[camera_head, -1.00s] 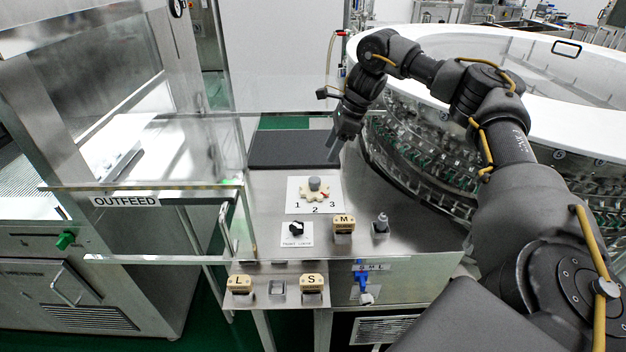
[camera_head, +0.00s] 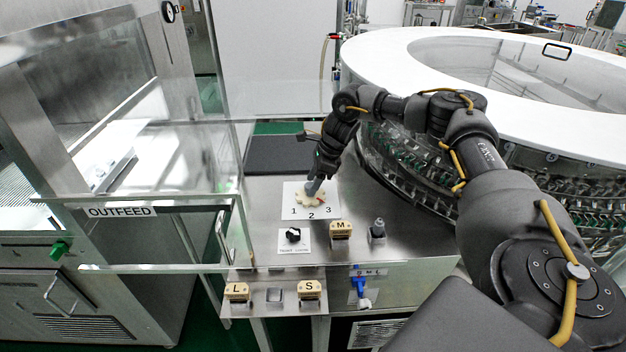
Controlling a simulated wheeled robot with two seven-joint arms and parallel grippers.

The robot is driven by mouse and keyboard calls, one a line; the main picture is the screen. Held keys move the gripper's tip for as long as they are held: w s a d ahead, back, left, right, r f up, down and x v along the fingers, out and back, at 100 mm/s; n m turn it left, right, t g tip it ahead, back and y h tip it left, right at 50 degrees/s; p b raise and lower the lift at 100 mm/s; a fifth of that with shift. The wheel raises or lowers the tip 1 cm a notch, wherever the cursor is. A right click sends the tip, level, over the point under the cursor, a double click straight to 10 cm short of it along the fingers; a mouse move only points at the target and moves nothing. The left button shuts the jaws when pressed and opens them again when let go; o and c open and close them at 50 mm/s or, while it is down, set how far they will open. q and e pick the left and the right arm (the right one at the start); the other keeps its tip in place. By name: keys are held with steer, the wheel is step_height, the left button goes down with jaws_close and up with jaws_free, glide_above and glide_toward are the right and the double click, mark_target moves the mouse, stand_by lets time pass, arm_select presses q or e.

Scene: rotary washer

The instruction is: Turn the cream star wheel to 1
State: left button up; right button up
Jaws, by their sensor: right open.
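The cream star wheel (camera_head: 309,201) lies on a white card (camera_head: 289,207) printed 1, 2 and 3 along its near edge. A small red mark shows on the wheel's right side, on the side of the 3. My right gripper (camera_head: 312,188) points down at the wheel's hub from behind. It is open, and its fingers cover the grey knob at the wheel's centre. I cannot tell whether the fingers touch the knob or wheel. My left gripper is not in view.
A black selector knob (camera_head: 293,235), a block marked M (camera_head: 340,230) and a grey peg (camera_head: 378,230) stand close in front of the card. Blocks marked L (camera_head: 236,291) and S (camera_head: 309,289) sit lower. The large round washer (camera_head: 400,55) is at right, a glass panel at left.

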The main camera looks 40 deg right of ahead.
steer(key=shift+w+a+f, duration=0.1)
steer(key=shift+w+f, duration=0.05)
steer(key=shift+f, duration=0.1)
steer(key=c, duration=1)
steer(key=shift+o, duration=0.2)
